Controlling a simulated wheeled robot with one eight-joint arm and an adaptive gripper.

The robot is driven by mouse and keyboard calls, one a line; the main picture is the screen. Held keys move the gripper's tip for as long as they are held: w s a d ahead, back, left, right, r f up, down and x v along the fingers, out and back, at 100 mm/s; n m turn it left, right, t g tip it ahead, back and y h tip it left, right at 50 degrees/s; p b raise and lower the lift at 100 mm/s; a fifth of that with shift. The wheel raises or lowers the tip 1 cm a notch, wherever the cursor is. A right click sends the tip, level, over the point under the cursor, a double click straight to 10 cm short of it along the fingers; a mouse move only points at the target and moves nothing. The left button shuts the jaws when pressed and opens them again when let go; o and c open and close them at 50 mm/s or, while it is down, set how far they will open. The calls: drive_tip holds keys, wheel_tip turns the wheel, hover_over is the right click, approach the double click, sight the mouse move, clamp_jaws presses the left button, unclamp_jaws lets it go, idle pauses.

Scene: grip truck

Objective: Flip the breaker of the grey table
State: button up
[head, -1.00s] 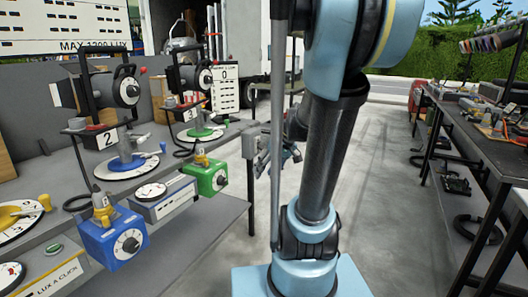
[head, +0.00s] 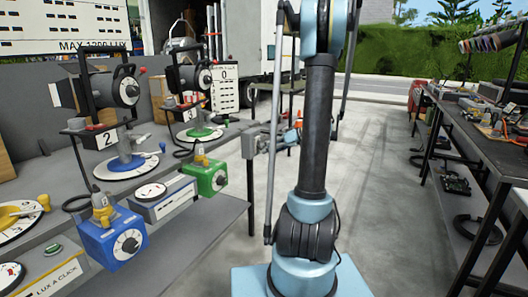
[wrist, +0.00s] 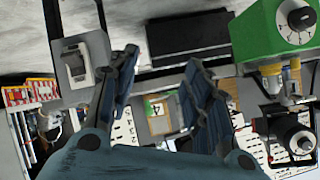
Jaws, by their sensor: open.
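The grey table (head: 185,255) is on the left in the head view. A small grey breaker box (head: 249,144) is at its right end. My gripper (head: 282,138) is just right of the breaker in the head view, partly hidden by my arm. In the wrist view my gripper (wrist: 160,62) is open with nothing between its fingers. The left finger is beside the breaker's right edge; I cannot tell whether they touch.
A green box (head: 206,178) and a blue box (head: 113,238) with dials stand along the table's front edge. The green box also shows at the upper right in the wrist view (wrist: 268,35). A dark table (head: 480,140) stands on the right. The floor between is clear.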

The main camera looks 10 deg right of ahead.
drive_tip(key=w+d+f+n+t+y, duration=0.2)
drive_tip(key=w+d+f, duration=0.25)
drive_tip(key=d, duration=0.25)
drive_tip(key=w+d+f+n+t+y, duration=0.25)
drive_tip(key=w+d+f, duration=0.2)
drive_tip(key=d, duration=0.25)
drive_tip(key=x, duration=1.7)
drive_tip(key=shift+w+r+m, duration=0.2)
drive_tip(key=shift+w+m, duration=0.15)
drive_tip(key=shift+a+h, duration=0.1)
drive_tip(key=shift+h, duration=0.15)
drive_tip(key=shift+c, duration=0.6)
drive_tip(key=c, duration=0.9)
